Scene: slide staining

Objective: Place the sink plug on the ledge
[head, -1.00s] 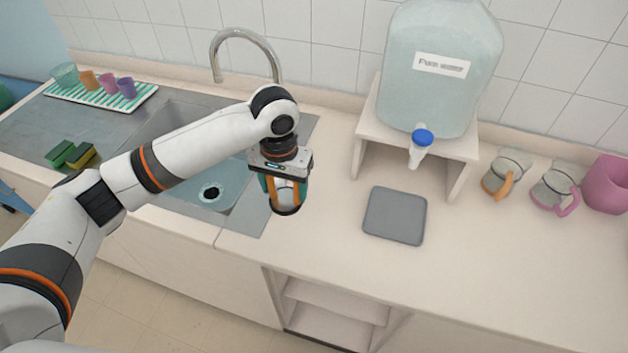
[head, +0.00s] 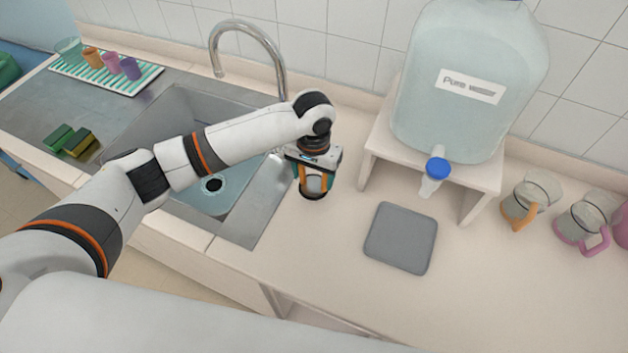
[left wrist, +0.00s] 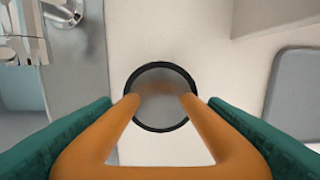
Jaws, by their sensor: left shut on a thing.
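My left gripper (head: 313,182) is shut on the orange handle of the sink plug (head: 314,195). In the left wrist view the orange handle (left wrist: 160,160) sits between the teal finger pads, with the plug's black-rimmed grey disc (left wrist: 160,97) beyond it. The plug is over the pale counter ledge (head: 290,235), just right of the sink's metal edge. I cannot tell whether it touches the surface. The sink (head: 235,195) has a dark-ringed drain (head: 212,184) at the bottom of its bluish basin. My right gripper is not in view.
A grey mat (head: 400,238) lies right of the plug. Behind it, a water jug (head: 465,110) stands on a white stand (head: 482,178). The curved faucet (head: 275,45) rises behind the sink. Glass mugs (head: 528,195) stand at the right. Sponges (head: 68,138) lie left. The counter's front is clear.

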